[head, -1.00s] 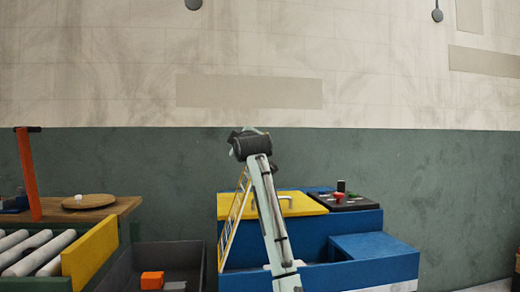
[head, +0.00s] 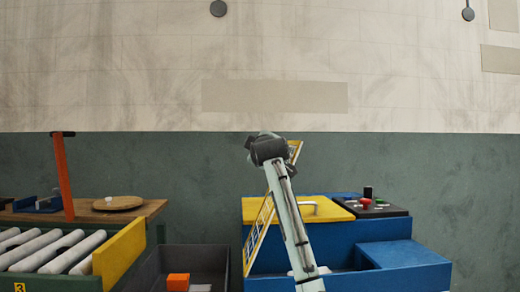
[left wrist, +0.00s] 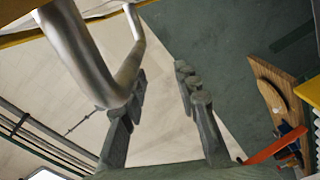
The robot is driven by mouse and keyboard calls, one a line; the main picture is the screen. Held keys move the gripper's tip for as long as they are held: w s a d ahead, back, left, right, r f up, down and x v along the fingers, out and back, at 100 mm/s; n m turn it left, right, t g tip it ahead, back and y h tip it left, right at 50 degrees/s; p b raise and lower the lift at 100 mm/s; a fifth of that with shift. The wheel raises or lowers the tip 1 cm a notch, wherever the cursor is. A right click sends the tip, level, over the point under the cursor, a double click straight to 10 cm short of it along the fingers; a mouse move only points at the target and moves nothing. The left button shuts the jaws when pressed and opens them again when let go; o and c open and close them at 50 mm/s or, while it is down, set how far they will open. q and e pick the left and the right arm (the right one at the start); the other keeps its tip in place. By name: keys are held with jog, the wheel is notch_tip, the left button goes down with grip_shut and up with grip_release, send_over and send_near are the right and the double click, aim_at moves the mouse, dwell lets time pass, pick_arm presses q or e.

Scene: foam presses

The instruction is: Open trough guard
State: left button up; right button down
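The guard (head: 258,238), a yellow-framed mesh panel, stands steeply tilted at the left side of the blue press (head: 330,245). Its upper end reaches above the press, behind my left gripper (head: 266,140). In the left wrist view a bent silver handle (left wrist: 112,88) runs by a yellow edge (left wrist: 25,36). The fingers of my left gripper (left wrist: 165,100) are apart. The handle's bend lies against or just in front of the left finger; I cannot tell whether they touch. My right gripper is not in view.
A yellow lid (head: 285,211) with a small handle and a control box (head: 372,208) with red and green buttons top the press. A grey bin (head: 205,258) holds an orange block (head: 178,282). A roller conveyor (head: 55,250) stands at left, before a wooden bench (head: 150,207).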

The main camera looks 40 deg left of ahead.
pick_arm(q)
jog(key=shift+d, duration=0.1)
jog(key=v, duration=1.2)
jog(key=shift+s+f, duration=0.1)
